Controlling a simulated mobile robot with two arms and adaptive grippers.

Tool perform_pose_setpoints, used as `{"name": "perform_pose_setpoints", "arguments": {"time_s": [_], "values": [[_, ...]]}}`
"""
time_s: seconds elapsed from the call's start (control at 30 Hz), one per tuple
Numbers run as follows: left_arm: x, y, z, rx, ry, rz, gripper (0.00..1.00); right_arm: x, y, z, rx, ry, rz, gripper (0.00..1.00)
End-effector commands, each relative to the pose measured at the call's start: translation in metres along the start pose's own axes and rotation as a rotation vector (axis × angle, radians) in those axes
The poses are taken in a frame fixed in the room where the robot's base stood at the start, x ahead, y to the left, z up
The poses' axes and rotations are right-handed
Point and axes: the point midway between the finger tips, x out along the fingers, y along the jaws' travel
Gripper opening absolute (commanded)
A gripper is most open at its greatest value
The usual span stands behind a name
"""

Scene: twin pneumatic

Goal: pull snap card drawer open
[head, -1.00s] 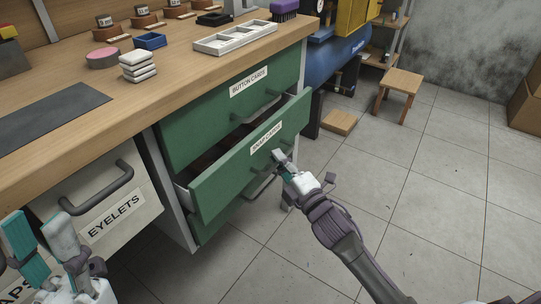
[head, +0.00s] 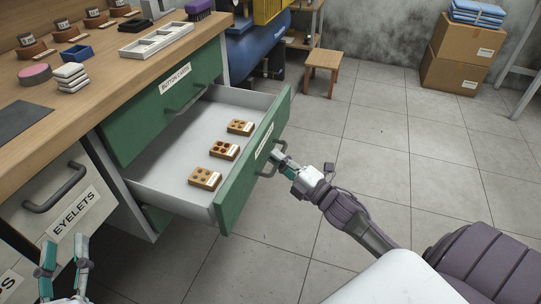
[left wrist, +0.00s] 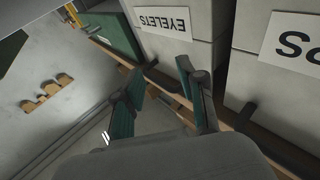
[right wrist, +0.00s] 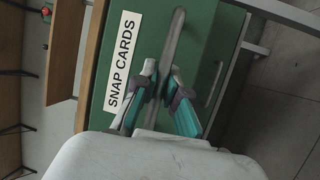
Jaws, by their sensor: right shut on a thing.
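The snap card drawer (head: 255,165), green-fronted with a light grey inside, stands well out from the bench cabinet. Three small brown cards with dark dots (head: 223,150) lie in it in a row. Its label reads SNAP CARDS in the right wrist view (right wrist: 123,62). My right gripper (head: 277,158) is shut on the dark bar handle (right wrist: 174,40) at the drawer's front. My left gripper (head: 64,250) is open and empty at the lower left, in front of the EYELETS drawer (head: 75,215); its spread fingers also show in the left wrist view (left wrist: 158,72).
The closed BUTTON CARDS drawer (head: 150,118) is above the open one. The wooden bench top (head: 110,85) holds a white tray (head: 155,40), a blue box and several small items. A stool (head: 321,62) and cardboard boxes (head: 460,60) stand behind. The tiled floor (head: 370,150) is clear.

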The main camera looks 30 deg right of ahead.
Motion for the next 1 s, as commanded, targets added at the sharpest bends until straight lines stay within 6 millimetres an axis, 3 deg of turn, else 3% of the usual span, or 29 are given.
{"name": "perform_pose_setpoints", "arguments": {"time_s": [0.37,0.4,0.53,0.83,1.0], "values": [[0.0,0.0,0.002,0.001,-0.013,-0.001,0.4,-0.002,0.0,0.001,-0.001,0.0,-0.001,0.0],[0.0,0.0,0.002,0.001,-0.012,-0.001,0.4,-0.002,0.0,0.001,-0.001,0.0,-0.001,0.16],[0.0,0.0,0.002,0.001,-0.012,-0.001,0.4,-0.002,0.0,0.001,-0.001,0.0,-0.001,0.37],[0.0,0.0,0.002,0.0,-0.009,0.001,0.4,-0.003,0.0,0.001,0.0,-0.001,-0.001,0.37],[0.0,0.0,0.002,0.0,-0.009,0.0,0.4,-0.02,-0.001,0.001,0.001,-0.002,-0.003,0.37]]}}
